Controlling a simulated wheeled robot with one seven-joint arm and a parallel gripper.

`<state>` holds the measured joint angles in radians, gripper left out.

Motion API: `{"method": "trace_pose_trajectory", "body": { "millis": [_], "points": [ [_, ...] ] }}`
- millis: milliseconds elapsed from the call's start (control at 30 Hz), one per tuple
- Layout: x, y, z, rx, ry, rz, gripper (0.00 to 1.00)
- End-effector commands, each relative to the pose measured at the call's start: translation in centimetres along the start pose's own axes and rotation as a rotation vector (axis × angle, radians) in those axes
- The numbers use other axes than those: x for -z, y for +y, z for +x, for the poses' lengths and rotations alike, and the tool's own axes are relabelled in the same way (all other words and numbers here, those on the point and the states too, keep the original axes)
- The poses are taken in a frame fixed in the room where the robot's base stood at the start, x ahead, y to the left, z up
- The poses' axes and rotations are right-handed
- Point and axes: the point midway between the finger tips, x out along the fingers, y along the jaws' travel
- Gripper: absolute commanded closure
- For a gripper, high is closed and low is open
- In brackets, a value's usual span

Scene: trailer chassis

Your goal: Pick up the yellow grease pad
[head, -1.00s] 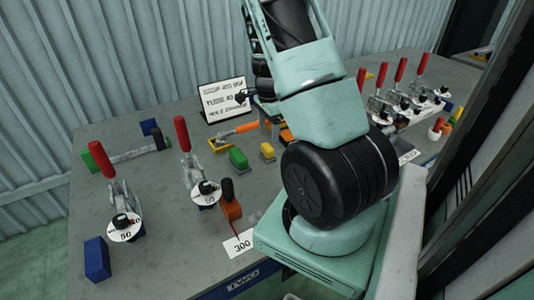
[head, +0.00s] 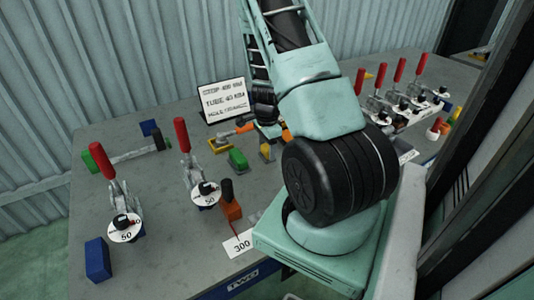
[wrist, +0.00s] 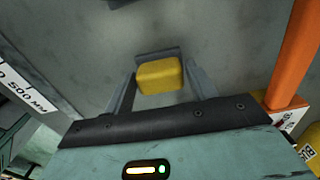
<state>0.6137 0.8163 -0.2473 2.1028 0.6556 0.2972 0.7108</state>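The yellow grease pad (wrist: 160,77) is a small block with a grey part along its far edge. In the wrist view it sits between the two fingers of my gripper (wrist: 161,72). The fingers are apart, one on each side of the pad, with narrow gaps; I see no clear grip. In the head view the yellow pad (head: 266,152) stands on the grey bench, right of a green block (head: 237,159). My gripper (head: 268,133) is pointed down just above and behind it, its fingertips partly hidden.
An orange-handled tool (head: 238,130) and a yellow piece (head: 219,145) lie behind left. A sign (head: 223,101) stands at the back. Red-handled clamps (head: 190,165) stand left, more at right.

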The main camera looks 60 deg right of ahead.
Motion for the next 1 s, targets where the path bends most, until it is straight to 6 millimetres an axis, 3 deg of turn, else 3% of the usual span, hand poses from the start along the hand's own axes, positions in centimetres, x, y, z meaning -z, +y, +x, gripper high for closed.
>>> {"method": "trace_pose_trajectory", "body": {
  "millis": [33, 100, 133, 467, 800, 1000],
  "points": [
    [0.0, 0.0, 0.0, 0.000, 0.000, 0.000, 0.58],
    [0.0, 0.0, 0.0, 0.000, 0.000, 0.000, 0.77],
    [0.0, 0.0, 0.0, 0.000, 0.000, 0.000, 0.80],
    [0.0, -0.1, -0.7, 0.003, 0.001, -0.001, 0.79],
    [-0.1, -0.2, -6.9, 0.006, 0.001, -0.002, 0.79],
    [0.0, -0.1, -9.5, 0.003, 0.001, -0.002, 0.79]
  ]
}}
